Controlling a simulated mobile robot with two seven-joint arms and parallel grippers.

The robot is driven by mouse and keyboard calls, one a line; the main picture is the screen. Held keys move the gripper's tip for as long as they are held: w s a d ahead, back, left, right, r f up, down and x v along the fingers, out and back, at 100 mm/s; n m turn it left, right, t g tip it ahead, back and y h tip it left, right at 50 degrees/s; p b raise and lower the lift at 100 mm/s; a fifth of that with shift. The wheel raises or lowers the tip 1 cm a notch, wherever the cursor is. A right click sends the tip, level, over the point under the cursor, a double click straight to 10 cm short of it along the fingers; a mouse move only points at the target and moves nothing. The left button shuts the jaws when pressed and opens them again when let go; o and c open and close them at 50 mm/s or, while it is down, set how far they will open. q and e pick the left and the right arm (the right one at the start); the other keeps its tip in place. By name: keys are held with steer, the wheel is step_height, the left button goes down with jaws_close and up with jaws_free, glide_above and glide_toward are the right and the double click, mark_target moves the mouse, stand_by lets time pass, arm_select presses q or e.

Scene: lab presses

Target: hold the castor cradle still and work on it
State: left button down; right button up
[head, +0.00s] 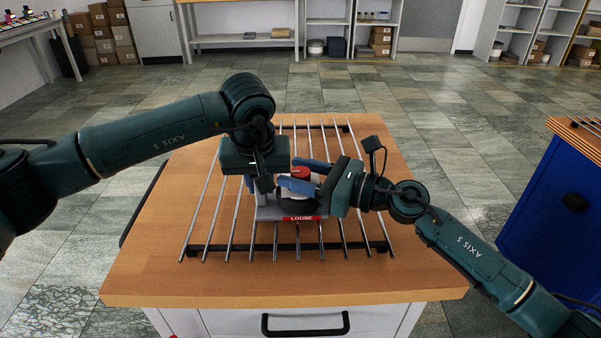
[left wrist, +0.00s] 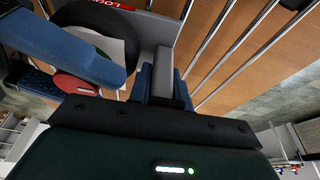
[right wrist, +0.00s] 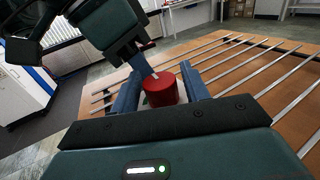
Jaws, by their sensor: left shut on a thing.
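The castor cradle (head: 268,213) is a grey bracket with a red LOOSE label (head: 302,218), resting on the rod rack. A red knob (head: 300,171) stands on it; the right wrist view shows it from closer (right wrist: 162,90). My left gripper (head: 252,184) is shut on the cradle's grey upright, which shows in the left wrist view (left wrist: 165,68). My right gripper (head: 305,176) is open, with its blue fingers on either side of the red knob and slight gaps showing. A black round part (left wrist: 104,40) of the castor is partly hidden behind the right gripper's finger.
The rack of metal rods (head: 228,222) covers much of the wooden tabletop (head: 150,270). A drawer handle (head: 305,324) is at the front. A blue cabinet (head: 550,210) stands at the right. Shelves and boxes are far back, with open floor between.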

steer(key=c, duration=0.8)
steer(key=shift+o, duration=0.2)
steer(key=shift+g, duration=0.3)
steer(key=shift+w+n+g, duration=0.1)
steer(key=shift+n+g, duration=0.2)
steer(key=shift+n, duration=0.1)
steer(key=n+g, duration=0.2)
steer(key=g, duration=0.1)
steer(key=n+g+y, duration=0.1)
steer(key=g, duration=0.2)
steer(key=shift+n+y, duration=0.3)
steer(key=shift+n, duration=0.1)
steer(key=shift+n+g+h, duration=0.25)
steer(key=shift+n+g, duration=0.85)
steer(key=shift+g, duration=0.55)
steer(key=shift+n+g+h, duration=0.25)
steer(key=shift+n+g, duration=0.85)
steer(key=shift+g, duration=0.55)
steer(key=o, duration=1)
steer(key=shift+c, duration=0.2)
